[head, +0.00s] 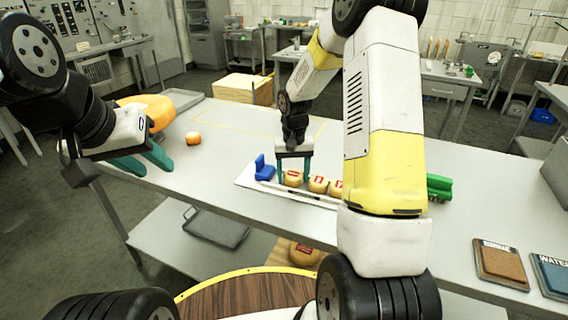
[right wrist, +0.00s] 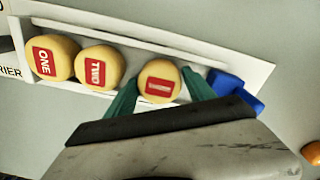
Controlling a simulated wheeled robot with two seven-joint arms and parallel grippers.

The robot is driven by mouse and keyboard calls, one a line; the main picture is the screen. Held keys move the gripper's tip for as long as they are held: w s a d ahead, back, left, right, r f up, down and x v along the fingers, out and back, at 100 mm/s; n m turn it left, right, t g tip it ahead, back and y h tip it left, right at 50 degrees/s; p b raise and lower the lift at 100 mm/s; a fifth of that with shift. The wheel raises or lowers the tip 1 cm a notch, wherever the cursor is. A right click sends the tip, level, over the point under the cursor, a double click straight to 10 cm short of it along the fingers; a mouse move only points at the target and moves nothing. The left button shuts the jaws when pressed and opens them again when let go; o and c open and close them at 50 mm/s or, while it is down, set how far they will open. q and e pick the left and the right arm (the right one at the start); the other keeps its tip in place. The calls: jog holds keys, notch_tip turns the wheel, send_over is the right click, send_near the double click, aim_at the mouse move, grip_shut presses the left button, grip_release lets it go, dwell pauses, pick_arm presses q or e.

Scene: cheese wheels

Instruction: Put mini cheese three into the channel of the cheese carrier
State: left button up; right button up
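Mini cheese three (head: 293,178) is a small round yellow cheese with a red label, in the channel of the white cheese carrier (head: 246,180). In the right wrist view the cheese (right wrist: 160,80) sits between the walls, apart from cheese two (right wrist: 101,66), with cheese one (right wrist: 52,57) further left; its label is too blurred to read. My right gripper (head: 294,180) is lowered over it, one green finger on each side. The fingers stand wide with what looks like a narrow gap beside the cheese. My left gripper (head: 158,171) is open and empty at the table's left.
A blue block (head: 263,168) stands at the carrier's left end, close to a right finger. A green block (head: 439,187) is right of my right arm, which hides part of the carrier.

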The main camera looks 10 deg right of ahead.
aim_at(293, 173)
notch_tip(293, 173, up, 12)
jog(key=s+r+t, duration=0.3)
jog(key=s+r, duration=0.8)
jog(key=s+a+r+n+t+y, duration=0.1)
jog(key=s+a+r+t+y, duration=0.1)
jog(key=s, duration=1.1)
jog(key=shift+s+r+n+t, duration=0.2)
jog(key=shift+n+t, duration=0.1)
jog(key=shift+t, duration=0.3)
